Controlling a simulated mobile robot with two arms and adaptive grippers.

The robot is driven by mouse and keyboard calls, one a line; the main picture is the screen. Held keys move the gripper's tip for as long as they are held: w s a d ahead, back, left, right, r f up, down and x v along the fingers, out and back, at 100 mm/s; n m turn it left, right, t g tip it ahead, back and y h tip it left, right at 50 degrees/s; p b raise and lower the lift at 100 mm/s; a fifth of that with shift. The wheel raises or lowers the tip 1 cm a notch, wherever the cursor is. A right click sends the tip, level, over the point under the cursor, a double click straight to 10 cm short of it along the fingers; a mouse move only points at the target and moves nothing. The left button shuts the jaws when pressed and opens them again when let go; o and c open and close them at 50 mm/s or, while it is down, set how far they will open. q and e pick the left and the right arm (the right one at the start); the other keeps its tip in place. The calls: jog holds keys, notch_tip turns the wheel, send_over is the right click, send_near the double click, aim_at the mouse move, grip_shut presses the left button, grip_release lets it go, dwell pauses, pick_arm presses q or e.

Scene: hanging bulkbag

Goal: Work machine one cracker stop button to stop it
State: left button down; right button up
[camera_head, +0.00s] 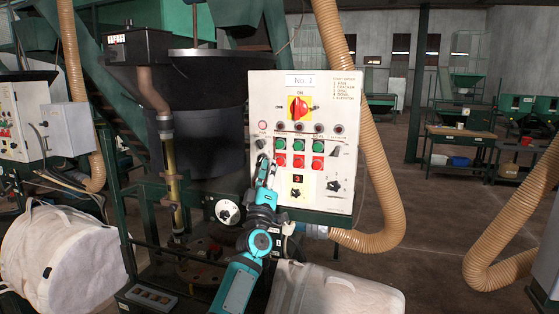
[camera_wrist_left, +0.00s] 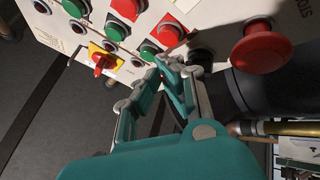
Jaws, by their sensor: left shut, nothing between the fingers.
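The white control panel marked No. 1 (camera_head: 260,100) faces me in the head view. It has a row of green buttons (camera_head: 300,145) above a row of red buttons (camera_head: 299,161). The button labels are too small to read, so I cannot tell which red one is the cracker stop. My left gripper (camera_head: 265,163) is shut and empty in front of the panel, at the left of the red row. In the left wrist view its fingertips (camera_wrist_left: 172,70) are near the lower red button (camera_wrist_left: 168,32) and a green button (camera_wrist_left: 150,50); I cannot tell whether they touch. My right gripper is not in view.
A red-on-yellow rotary switch (camera_head: 298,108) sits above the buttons. A large red mushroom button (camera_wrist_left: 262,47) shows in the wrist view. A beige hose (camera_head: 375,170) runs right of the panel. White bags (camera_head: 335,292) stand below. Open floor lies to the right.

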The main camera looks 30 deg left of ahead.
pick_arm(q)
jog(key=s+p, duration=0.1)
jog(key=s, duration=0.1)
jog(key=s+d+p, duration=0.1)
jog(key=s, duration=0.1)
jog(key=shift+r, duration=0.1)
jog(key=shift+w, duration=0.1)
dwell(0.7)
